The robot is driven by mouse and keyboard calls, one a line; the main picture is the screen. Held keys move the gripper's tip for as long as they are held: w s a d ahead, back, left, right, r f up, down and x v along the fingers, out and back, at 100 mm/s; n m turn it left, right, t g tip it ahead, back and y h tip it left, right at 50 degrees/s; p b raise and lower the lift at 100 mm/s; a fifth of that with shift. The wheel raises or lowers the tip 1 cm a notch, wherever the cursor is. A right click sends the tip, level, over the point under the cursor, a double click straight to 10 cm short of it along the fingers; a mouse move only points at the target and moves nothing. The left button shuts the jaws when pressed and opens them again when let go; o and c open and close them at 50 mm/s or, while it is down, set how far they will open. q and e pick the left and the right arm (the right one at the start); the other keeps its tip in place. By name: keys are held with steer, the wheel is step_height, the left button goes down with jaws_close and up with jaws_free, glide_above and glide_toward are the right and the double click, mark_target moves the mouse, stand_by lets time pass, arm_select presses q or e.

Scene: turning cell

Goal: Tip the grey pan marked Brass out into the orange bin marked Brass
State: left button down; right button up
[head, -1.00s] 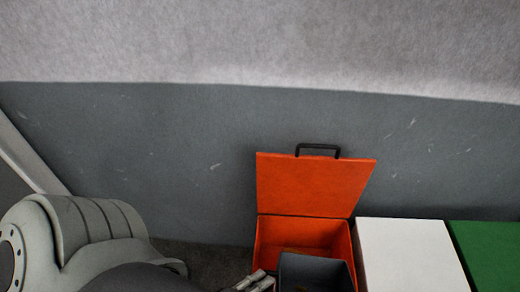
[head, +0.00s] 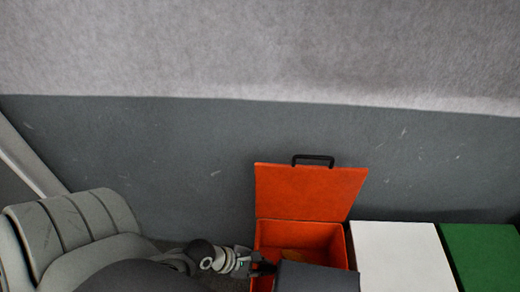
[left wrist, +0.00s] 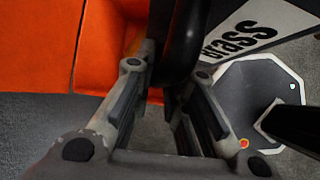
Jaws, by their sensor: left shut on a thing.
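The orange bin (head: 310,192) stands low in the middle of the head view with its lid raised against the wall. A tan patch shows inside it. The grey pan (head: 318,278) is at the bottom edge, over the front of the bin. It looks tilted, and I cannot see into it. My left gripper (head: 264,265) is at the pan's left side. In the left wrist view, its fingers are shut on a dark part of the pan beside a white label (left wrist: 245,30) reading "Brass". The orange bin (left wrist: 55,50) is at the left there. My right gripper is not in view.
A white-topped box (head: 402,255) and a green-topped box (head: 482,255) stand in a row right of the orange bin. A grey wall (head: 130,140) rises behind them. The black lid handle (head: 313,159) sticks up at the top of the lid.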

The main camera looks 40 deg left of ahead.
arm_select(q)
steer(key=w+a+f+n+g+h+b, duration=0.3)
steer(key=w+a+g+h+b, duration=0.1)
steer(key=w+a+g, duration=0.1)
steer(key=w+g, duration=0.1)
steer(key=w, duration=0.1)
steer(key=shift+w+f+h, duration=0.25)
steer(key=shift+w+h, duration=0.05)
steer(key=shift+h, duration=0.1)
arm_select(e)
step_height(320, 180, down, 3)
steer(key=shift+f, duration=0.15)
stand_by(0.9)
